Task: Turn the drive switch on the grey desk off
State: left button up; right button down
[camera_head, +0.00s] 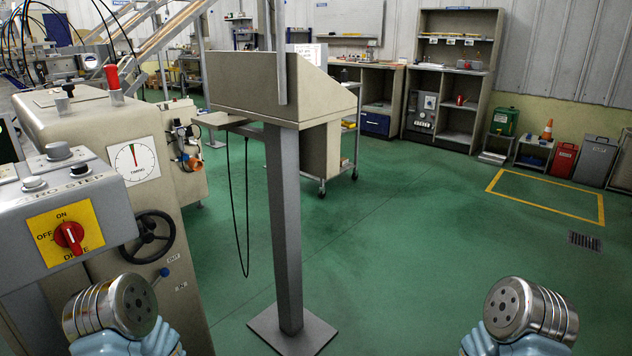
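The drive switch (69,237) is a red rotary knob on a yellow plate marked ON at the top, OFF at the left and DRIVE below. Its bar stands near upright, slightly tilted, with the upper end toward ON. The plate is on the front face of a grey desk-like control box (110,222) at the left edge. Metal-capped parts of my two arms show at the bottom left and bottom right. Neither gripper is in view, and nothing of mine is seen touching the switch.
Buttons and a knob (58,151) sit on top of the control box. Behind it is a beige machine with a timing dial (138,161) and a black handwheel (147,237). A console (262,88) on a grey post stands in the middle. Green floor (420,240) is clear to the right.

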aim_at(70, 234)
jog(key=u, duration=1.4)
